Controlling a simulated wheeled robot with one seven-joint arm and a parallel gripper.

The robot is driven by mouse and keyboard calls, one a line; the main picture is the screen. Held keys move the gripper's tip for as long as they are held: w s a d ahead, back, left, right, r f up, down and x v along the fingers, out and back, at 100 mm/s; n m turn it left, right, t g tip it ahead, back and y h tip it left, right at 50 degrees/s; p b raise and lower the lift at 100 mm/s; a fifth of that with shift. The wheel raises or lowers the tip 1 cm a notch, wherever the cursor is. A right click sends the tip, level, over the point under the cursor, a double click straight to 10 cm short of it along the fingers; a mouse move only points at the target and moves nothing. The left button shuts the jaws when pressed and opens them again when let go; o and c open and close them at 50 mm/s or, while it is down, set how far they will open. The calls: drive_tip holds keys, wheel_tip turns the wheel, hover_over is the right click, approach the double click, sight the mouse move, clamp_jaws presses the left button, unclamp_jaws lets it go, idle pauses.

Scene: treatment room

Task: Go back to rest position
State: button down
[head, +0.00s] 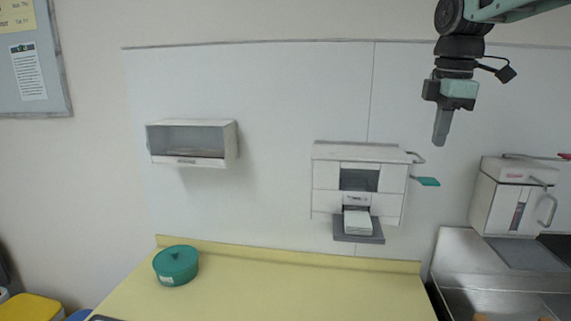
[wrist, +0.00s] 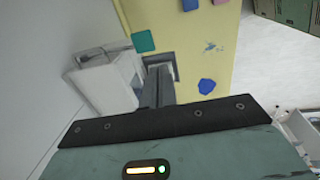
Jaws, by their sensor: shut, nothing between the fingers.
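My gripper (head: 441,128) hangs at the upper right of the head view, pointing down, in front of the white wall panel. Its fingers are together with nothing between them. In the wrist view my gripper (wrist: 158,88) also shows shut and empty. It is apart from every object in the head view.
A white wall dispenser (head: 327,179) with a green lever (head: 428,182) is left of and below my gripper. A second dispenser (head: 489,203) hangs at right above a metal sink (head: 480,302). A glass-fronted box (head: 236,140) is on the wall. A green lidded pot (head: 175,268) stands on the yellow counter (head: 270,290).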

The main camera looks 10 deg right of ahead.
drive_tip(key=s+a+f+m+g+y+b, duration=0.1)
drive_tip(key=s+a+f+m+b, duration=0.1)
drive_tip(key=s+a+f, duration=0.55)
drive_tip(key=s+a+f+m+b, duration=0.15)
drive_tip(key=s+a+f, duration=0.35)
drive_tip(key=a+f, duration=0.55)
drive_tip(key=s+a+f+m+b, duration=0.1)
drive_tip(key=s+a+f, duration=0.1)
drive_tip(key=s+f, duration=0.3)
drive_tip(key=s+a+f+m+b, duration=0.1)
drive_tip(key=s+a+f+m, duration=0.1)
drive_tip(key=s+f, duration=0.4)
drive_tip(key=s, duration=0.5)
drive_tip(key=shift+s+g, duration=0.15)
drive_tip(key=shift+g, duration=0.15)
